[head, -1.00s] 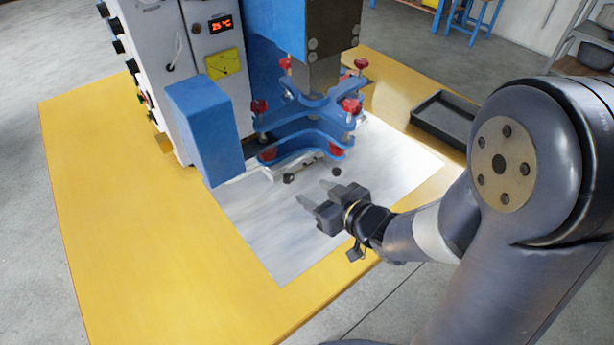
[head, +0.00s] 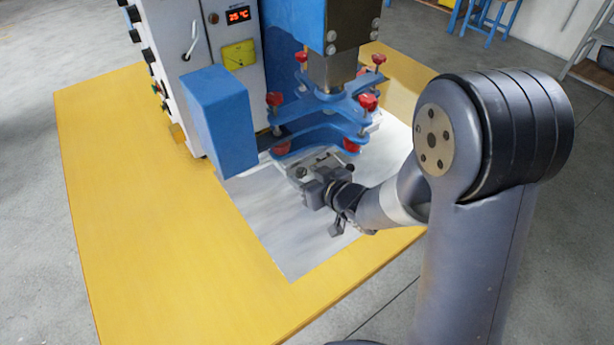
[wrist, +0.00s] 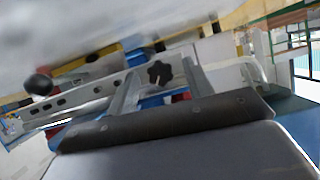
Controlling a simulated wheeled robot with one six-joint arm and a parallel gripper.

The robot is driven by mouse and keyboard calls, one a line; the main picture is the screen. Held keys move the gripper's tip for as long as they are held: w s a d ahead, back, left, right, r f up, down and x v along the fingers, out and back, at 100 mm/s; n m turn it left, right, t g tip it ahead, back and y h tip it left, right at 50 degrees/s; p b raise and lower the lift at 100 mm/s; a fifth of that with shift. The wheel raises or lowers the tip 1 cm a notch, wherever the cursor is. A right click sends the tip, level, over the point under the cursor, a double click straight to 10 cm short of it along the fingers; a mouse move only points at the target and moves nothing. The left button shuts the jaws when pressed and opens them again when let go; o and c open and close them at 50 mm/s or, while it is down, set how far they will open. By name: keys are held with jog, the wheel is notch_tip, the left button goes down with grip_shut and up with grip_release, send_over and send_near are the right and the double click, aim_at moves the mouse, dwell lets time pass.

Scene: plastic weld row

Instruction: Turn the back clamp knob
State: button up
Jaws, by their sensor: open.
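A black star-shaped knob (wrist: 159,73) on the clamp fixture shows in the wrist view, framed between the fingers of my gripper (wrist: 160,82). The fingers are apart, and I see no contact with the knob. A second black knob, round (wrist: 38,82), stands further left by a grey bar with holes. In the head view my gripper (head: 307,181) is at the front of the fixture under the blue press, with a dark knob (head: 301,171) close to its fingertips. I cannot tell for certain which knob is the back one.
Blue clamp plates (head: 322,125) with red knobs (head: 368,101) hang close above and behind my gripper. A blue box (head: 220,122) stands to the left. The grey sheet (head: 275,235) and yellow tabletop (head: 170,250) in front are clear.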

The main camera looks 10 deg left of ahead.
jog(key=shift+c, duration=0.2)
jog(key=c, duration=0.9)
jog(key=shift+f+t+b, duration=0.15)
jog(key=shift+t+b, duration=0.15)
jog(key=shift+b, duration=0.7)
jog(key=shift+a+f+n+b, duration=0.1)
jog(key=shift+n+b, duration=0.5)
jog(key=shift+b, duration=0.5)
jog(key=n+t+b, duration=0.1)
jog(key=b, duration=0.2)
jog(key=shift+s+h+b, duration=0.1)
jog(key=shift+h+b, duration=0.3)
jog(key=n+b, duration=0.1)
jog(key=b, duration=0.4)
jog(key=shift+n+t+h+b, duration=0.3)
jog(key=shift+t, duration=0.1)
jog(key=shift+r+n+b, duration=0.2)
jog(key=shift+n+b, duration=0.1)
jog(key=shift+b, duration=0.85)
